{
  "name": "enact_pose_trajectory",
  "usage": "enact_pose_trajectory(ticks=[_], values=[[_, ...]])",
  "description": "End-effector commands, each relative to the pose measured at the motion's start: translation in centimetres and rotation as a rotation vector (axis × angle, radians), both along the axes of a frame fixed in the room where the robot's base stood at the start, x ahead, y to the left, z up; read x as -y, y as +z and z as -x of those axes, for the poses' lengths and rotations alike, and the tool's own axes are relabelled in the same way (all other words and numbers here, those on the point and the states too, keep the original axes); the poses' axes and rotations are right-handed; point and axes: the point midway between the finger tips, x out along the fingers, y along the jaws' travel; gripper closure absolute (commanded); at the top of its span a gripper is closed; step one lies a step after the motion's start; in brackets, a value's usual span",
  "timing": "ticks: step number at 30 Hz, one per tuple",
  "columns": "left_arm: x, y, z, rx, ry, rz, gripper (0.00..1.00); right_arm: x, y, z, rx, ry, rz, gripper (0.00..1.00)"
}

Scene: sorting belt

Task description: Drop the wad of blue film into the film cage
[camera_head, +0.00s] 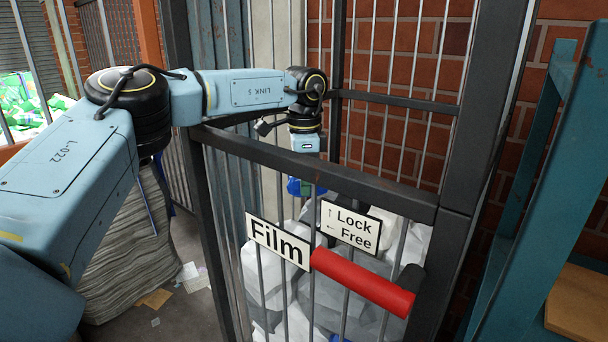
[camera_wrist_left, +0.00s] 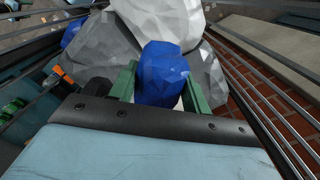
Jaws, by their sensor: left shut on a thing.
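My left arm reaches from the left over the front top rail of the film cage (camera_head: 318,171). My left gripper (camera_head: 304,186) points down inside the cage, behind the front bars. It is shut on the wad of blue film (camera_head: 294,187), which shows between green fingers in the left wrist view (camera_wrist_left: 163,75). The wad is above white and grey film bundles (camera_head: 265,275) in the cage. Whether it touches them I cannot tell. The cage front carries a "Film" sign (camera_head: 278,241). My right gripper is not in view.
A red handle (camera_head: 362,282) and a "Lock / Free" plate (camera_head: 351,227) are on the cage front. A brick wall (camera_head: 400,135) stands behind. A teal rack (camera_head: 535,200) is at the right. A stack of grey sheets (camera_head: 125,250) stands left of the cage.

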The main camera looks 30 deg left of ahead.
Motion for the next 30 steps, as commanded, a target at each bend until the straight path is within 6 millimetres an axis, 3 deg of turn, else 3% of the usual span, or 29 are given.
enact_pose_trajectory(ticks=[18,19,23,30], values=[[0.0,-1.2,0.0,-0.001,0.0,-0.001,0.77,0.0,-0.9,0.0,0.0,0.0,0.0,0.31],[0.0,-1.2,0.0,-0.001,0.0,-0.001,0.5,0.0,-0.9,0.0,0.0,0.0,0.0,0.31],[0.0,-1.2,0.0,-0.001,0.0,-0.001,0.33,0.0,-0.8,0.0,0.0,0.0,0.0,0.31],[0.0,-1.1,0.0,-0.001,0.0,-0.001,0.31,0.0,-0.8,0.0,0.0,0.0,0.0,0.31]])
